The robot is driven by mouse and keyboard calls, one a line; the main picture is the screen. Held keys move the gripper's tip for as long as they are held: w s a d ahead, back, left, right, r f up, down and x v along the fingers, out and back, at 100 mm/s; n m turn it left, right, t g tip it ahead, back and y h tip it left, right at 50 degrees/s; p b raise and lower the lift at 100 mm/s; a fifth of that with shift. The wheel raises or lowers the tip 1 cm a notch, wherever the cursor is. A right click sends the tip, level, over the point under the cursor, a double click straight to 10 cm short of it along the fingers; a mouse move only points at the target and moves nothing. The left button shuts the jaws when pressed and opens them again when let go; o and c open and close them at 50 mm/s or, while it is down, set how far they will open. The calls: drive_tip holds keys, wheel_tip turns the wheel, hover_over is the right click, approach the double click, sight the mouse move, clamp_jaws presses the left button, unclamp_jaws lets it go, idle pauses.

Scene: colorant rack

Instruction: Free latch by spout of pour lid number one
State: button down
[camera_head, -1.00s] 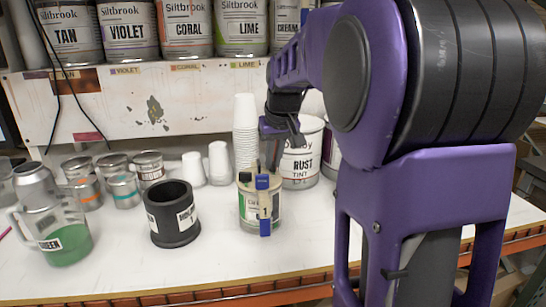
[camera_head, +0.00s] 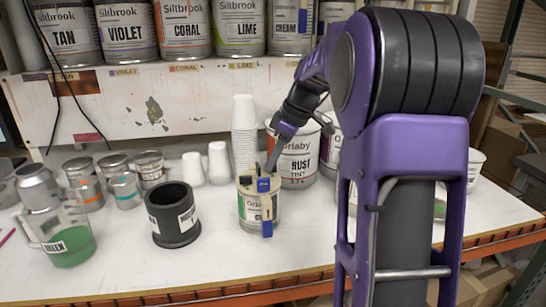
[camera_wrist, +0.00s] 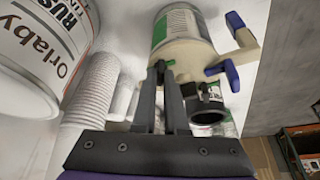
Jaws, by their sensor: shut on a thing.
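A cream and green can (camera_head: 248,212) stands on the bench, with a pale pour lid (camera_wrist: 188,62) on its top. A blue-ended upright piece (camera_head: 267,228) sits on the can's front side; its blue ends also show in the wrist view (camera_wrist: 231,76). In the head view my gripper (camera_head: 270,168) comes down from behind the can. I cannot tell the spout clearly.
A large Rust tint can (camera_head: 298,155) and a stack of white cups (camera_head: 244,130) stand close behind. A black holder (camera_head: 172,215) is to the left, then a jug of green liquid (camera_head: 70,245). The bench front is clear.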

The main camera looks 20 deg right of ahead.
drive_tip(key=shift+w+d+n+g+y+p, duration=0.1)
drive_tip(key=shift+n+g+y+p, duration=0.25)
drive_tip(key=shift+n, duration=0.7)
drive_tip(key=shift+n+g+y+p, duration=0.15)
drive_tip(key=shift+n+g+p, duration=0.35)
drive_tip(key=shift+n, duration=0.85)
drive_tip(key=c, duration=0.9)
unclamp_jaws()
drive_tip(key=shift+c, duration=0.2)
drive_tip(key=p+v, duration=0.3)
drive_tip(key=v, duration=1.4)
drive_tip(key=shift+r, duration=0.15)
